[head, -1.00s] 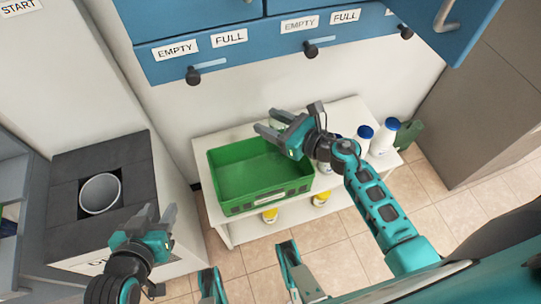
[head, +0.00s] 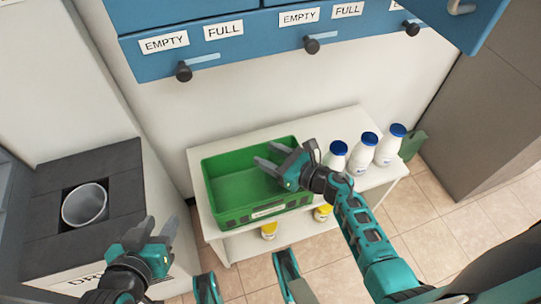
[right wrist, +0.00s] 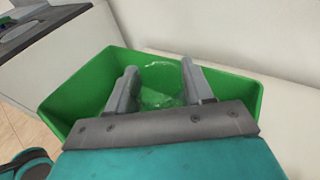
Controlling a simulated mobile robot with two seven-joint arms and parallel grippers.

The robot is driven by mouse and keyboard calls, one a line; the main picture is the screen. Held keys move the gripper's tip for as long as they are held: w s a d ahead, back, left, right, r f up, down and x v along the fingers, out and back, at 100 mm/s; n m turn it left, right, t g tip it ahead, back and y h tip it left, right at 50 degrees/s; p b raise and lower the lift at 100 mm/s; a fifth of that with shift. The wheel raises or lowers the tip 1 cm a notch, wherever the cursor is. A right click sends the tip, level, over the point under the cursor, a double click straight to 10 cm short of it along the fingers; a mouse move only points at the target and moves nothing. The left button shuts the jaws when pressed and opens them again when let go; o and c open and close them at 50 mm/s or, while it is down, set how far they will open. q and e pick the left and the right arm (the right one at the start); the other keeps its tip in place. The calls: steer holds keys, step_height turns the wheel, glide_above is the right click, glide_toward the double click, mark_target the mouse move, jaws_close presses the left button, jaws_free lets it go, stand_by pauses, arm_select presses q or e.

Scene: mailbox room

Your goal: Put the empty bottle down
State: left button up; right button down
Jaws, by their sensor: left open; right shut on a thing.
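A clear, see-through bottle (right wrist: 160,88) shows between the fingers of my right gripper (right wrist: 158,82) in the right wrist view. The gripper is shut on it, over the inside of the green crate (right wrist: 85,88). In the head view my right gripper (head: 272,158) is at the right end of the green crate (head: 240,218); the bottle is hard to make out there. I cannot tell whether the bottle touches the crate floor. My left gripper (head: 160,236) is open and empty at the lower left, apart from the crate.
The crate stands on a white shelf table (head: 190,165). Several white bottles with blue caps (head: 362,150) stand to its right, close to my right arm. Yellow-lidded jars (head: 269,230) sit on the lower shelf. A grey bin opening (head: 85,205) is at the left. Blue drawers (head: 240,35) hang above.

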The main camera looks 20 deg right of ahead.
steer(key=shift+f, duration=0.15)
steer(key=c, duration=0.9)
jaws_free()
steer(key=o, duration=0.5)
steer(key=shift+c, duration=0.2)
